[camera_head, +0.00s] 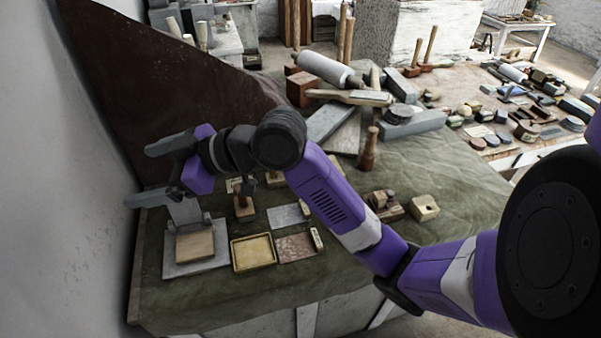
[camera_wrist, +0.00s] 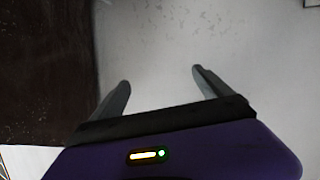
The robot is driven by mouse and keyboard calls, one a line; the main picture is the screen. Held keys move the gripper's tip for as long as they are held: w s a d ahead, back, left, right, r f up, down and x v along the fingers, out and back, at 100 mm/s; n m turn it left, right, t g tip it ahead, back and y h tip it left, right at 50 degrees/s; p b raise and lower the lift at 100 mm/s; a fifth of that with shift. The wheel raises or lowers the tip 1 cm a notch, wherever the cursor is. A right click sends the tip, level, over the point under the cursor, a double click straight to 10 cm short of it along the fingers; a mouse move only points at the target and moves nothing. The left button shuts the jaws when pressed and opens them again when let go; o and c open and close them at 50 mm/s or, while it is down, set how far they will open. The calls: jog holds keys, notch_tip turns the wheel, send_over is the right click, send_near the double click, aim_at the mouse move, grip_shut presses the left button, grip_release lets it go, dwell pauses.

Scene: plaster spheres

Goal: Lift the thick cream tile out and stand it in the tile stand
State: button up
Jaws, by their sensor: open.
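My gripper (camera_head: 138,175) is open and empty at the left of the head view, pointing toward the pale wall. In the wrist view my gripper (camera_wrist: 160,80) has its fingers well apart, with only wall behind them. A flat cream-tan tile (camera_head: 195,246) lies on a grey plate (camera_head: 213,266) below and right of my fingers. A grey upright piece (camera_head: 185,211) rises behind that tile, partly hidden by my gripper; I cannot tell whether it is the tile stand. A yellow-rimmed tray (camera_head: 236,258) with a pale cream inside sits just right of the plate.
A reddish speckled tile (camera_head: 296,247) and a grey tile (camera_head: 284,216) lie right of the tray. The wall (camera_head: 70,180) is close on the left. Green cloth is bare at the front.

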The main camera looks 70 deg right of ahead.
jog(key=s+d+f+g+h, duration=0.1)
jog(key=s+d+f+g, duration=0.3)
jog(key=s+d, duration=0.4)
jog(key=s+d+f+n+g+h, duration=0.1)
jog(key=s+d+f+g, duration=0.3)
jog(key=s+d, duration=0.5)
jog(key=s+d+f+g+h+p, duration=0.1)
jog(key=s+d+f+g+h, duration=0.2)
jog(key=s, duration=1)
jog(key=shift+s+d+f+n+g, duration=0.15)
jog(key=shift+d+f+g, duration=0.2)
jog(key=shift+d, duration=0.55)
jog(key=shift+s+d+f+n+g, duration=0.1)
jog(key=shift+d+f+g, duration=0.25)
jog(key=shift+d, duration=0.5)
jog(key=shift+s+d+f+n+g, duration=0.15)
jog(key=shift+d+f+g, duration=0.2)
jog(key=shift+d, duration=0.55)
jog(key=shift+s+f, duration=0.1)
jog(key=shift+f+p, duration=0.45)
jog(key=shift+f, duration=3.2)
jog(key=c, duration=1.6)
jog(key=shift+r+p, duration=1.6)
jog(key=shift+r, duration=1.15)
jog(key=shift+c, duration=0.2)
